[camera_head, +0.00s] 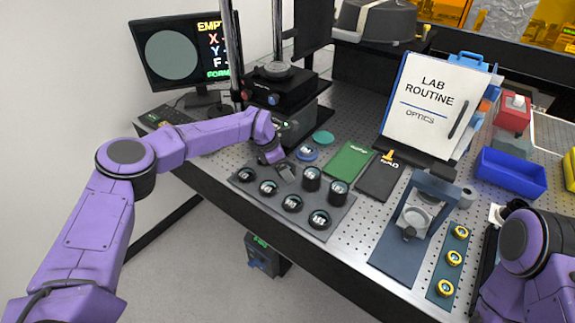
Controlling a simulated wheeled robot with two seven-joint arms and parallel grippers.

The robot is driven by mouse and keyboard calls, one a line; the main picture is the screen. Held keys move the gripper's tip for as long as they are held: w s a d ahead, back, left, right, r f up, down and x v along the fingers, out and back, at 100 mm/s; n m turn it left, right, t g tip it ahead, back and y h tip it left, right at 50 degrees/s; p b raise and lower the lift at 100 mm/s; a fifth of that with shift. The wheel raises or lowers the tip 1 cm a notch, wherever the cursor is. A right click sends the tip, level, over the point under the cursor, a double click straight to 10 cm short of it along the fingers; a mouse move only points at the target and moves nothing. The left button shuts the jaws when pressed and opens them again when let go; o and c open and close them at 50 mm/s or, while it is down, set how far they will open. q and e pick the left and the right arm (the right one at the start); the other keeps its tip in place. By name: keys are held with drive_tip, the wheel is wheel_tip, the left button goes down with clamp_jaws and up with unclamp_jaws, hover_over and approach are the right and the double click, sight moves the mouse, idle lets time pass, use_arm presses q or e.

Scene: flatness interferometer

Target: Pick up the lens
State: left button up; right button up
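A dark tray (262,203) on the perforated bench holds several round black-rimmed lenses. They include a front-left lens (247,174), a lens (268,187), a lens (292,203) and a lens (319,219) along the front. Two taller black pieces, one (311,178) and another (338,192), stand in the back row. I cannot tell which one is meant. My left gripper (286,174) points down over the back left of the tray, close to the lenses. Its fingers are too small and dark to show whether they are apart. My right gripper is hidden behind my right arm.
A green book (348,162) and a black book (380,178) lie behind the tray. A mirror stand (415,215), a strip with gold-rimmed rings (453,260) and a blue bin (511,174) are at right. A clipboard (432,105) stands behind. An instrument (285,95) is behind my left gripper.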

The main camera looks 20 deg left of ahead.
use_arm(q)
drive_tip(key=shift+s, duration=0.1)
drive_tip(key=c, duration=1.2)
